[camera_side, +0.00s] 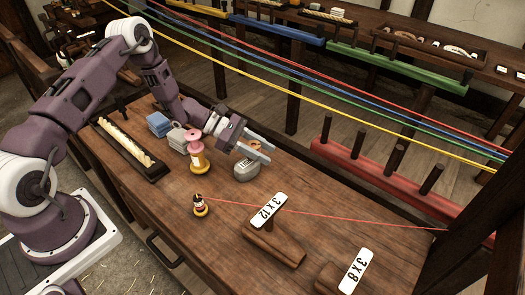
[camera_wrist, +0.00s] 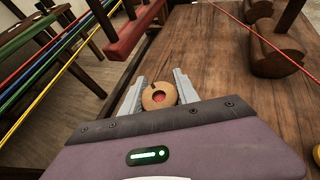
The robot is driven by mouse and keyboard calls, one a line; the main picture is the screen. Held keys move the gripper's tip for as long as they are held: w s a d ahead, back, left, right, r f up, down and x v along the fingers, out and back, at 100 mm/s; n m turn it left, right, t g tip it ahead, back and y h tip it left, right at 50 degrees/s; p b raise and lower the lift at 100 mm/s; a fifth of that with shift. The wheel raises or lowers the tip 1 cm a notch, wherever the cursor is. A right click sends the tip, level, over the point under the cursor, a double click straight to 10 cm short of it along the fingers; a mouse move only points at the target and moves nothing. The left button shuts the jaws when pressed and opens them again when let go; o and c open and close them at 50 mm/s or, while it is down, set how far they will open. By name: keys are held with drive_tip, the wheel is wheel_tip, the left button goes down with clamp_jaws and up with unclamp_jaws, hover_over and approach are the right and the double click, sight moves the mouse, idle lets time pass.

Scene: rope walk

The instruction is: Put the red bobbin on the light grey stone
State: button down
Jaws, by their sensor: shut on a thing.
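My gripper (camera_side: 266,153) is shut on a bobbin with a round tan wooden flange and a red centre. In the wrist view this red bobbin (camera_wrist: 159,96) sits between the two grey fingers of my gripper (camera_wrist: 160,80); in the side view the fingers mostly hide it. A light grey stone (camera_side: 245,171) lies on the bench just below the fingers. I cannot tell whether the bobbin touches it. The stone is hidden in the wrist view.
Coloured ropes run behind. The "3x12" sign (camera_side: 267,211) is at right.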

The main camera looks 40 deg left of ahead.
drive_tip(key=shift+f, duration=0.1)
drive_tip(key=c, duration=0.9)
unclamp_jaws()
drive_tip(key=v, duration=0.2)
drive_tip(key=shift+a+r, duration=0.25)
drive_tip(key=shift+a, duration=0.05)
wheel_tip(320, 180, up, 8)
drive_tip(key=shift+s+f, duration=0.25)
